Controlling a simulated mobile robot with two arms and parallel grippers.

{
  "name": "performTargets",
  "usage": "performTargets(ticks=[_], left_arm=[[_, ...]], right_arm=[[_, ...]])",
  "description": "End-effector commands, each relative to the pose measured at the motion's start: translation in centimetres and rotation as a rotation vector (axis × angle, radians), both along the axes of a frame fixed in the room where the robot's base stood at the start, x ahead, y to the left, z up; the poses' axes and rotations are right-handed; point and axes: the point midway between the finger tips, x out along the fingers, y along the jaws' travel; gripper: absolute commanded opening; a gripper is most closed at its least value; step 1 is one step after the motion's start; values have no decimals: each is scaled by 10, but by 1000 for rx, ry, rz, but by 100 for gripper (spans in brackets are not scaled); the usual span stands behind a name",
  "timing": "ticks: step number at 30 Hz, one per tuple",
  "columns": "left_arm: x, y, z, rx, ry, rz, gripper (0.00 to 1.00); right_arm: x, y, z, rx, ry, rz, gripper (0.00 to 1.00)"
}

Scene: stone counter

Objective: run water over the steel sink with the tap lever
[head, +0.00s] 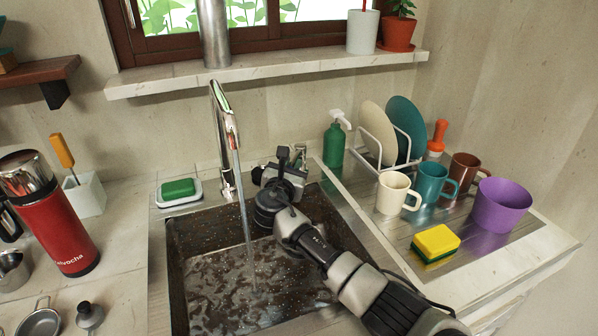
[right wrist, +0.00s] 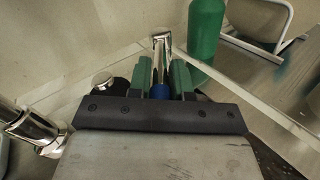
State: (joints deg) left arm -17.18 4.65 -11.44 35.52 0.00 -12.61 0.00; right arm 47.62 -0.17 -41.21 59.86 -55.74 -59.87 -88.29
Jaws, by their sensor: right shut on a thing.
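The chrome tap (head: 224,130) stands behind the steel sink (head: 176,262). A thin stream of water (head: 245,225) runs from its spout into the sink, whose bottom looks wet and rippled. My right gripper (head: 290,166) reaches across the sink to the right of the tap. In the right wrist view my right gripper (right wrist: 162,78) has its green finger pads shut on the chrome tap lever (right wrist: 161,44), which stands up between them. The tap body (right wrist: 30,126) shows at the left there. My left gripper is not in view.
A green soap bottle (head: 334,146) stands close behind my right gripper. The drainer to the right holds plates, mugs, a purple bowl (head: 502,204) and a yellow sponge (head: 435,242). A soap dish (head: 158,199) sits left of the tap. A red flask (head: 50,215) stands farther left.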

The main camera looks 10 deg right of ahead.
Motion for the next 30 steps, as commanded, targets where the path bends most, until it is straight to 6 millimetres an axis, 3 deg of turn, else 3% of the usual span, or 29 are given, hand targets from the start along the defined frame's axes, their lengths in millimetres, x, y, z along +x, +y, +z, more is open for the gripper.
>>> performTargets(ticks=[9,26,27,30], left_arm=[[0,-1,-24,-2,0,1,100],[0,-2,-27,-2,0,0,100],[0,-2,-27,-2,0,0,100],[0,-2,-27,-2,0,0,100]], right_arm=[[7,11,-1,0,-1,-149,0],[8,13,1,-2,-2,-185,0],[8,13,1,-2,-2,-185,21],[8,13,1,-2,-1,-184,36]])
